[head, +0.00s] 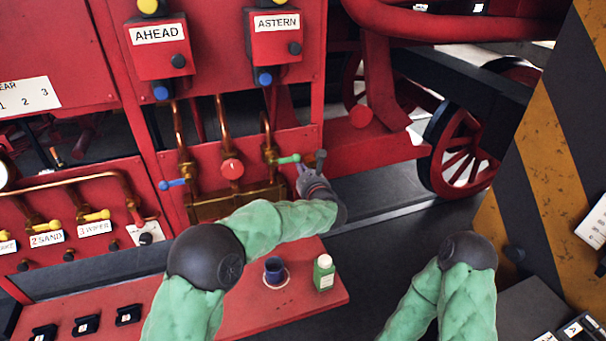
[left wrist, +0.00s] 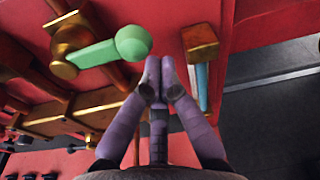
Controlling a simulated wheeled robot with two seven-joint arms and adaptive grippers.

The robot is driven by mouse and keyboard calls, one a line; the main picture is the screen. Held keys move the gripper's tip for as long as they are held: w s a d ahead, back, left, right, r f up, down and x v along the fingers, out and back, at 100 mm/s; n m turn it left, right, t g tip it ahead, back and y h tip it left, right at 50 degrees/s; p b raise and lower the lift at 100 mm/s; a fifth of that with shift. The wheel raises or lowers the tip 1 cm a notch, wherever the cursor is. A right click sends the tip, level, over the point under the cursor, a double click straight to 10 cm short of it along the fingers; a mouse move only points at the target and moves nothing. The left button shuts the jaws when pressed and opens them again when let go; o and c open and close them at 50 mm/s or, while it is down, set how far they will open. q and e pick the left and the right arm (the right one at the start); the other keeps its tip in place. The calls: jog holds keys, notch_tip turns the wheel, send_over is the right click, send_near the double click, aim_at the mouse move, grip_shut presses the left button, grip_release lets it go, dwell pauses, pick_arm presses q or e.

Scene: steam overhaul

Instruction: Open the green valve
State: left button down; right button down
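The green valve handle (head: 289,159) sticks out to the right from its brass valve body (head: 270,155), on the red panel under the ASTERN box. In the left wrist view the green handle (left wrist: 110,49) has a rounded end just left of and above my fingertips. My left gripper (head: 302,170) is beside the handle's free end, at its lower right. In the left wrist view my left gripper (left wrist: 160,72) has its purple fingers together, with nothing seen between them. The tips look apart from the handle. My right gripper is out of view; only part of that arm shows.
A blue valve handle (head: 172,184) and a round red knob (head: 232,169) are left of the green valve.

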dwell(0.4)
pick_arm(q)
jog(key=shift+d+r+n+b, duration=0.1)
jog(key=shift+r+n+b, duration=0.2)
jog(key=shift+b, duration=0.35)
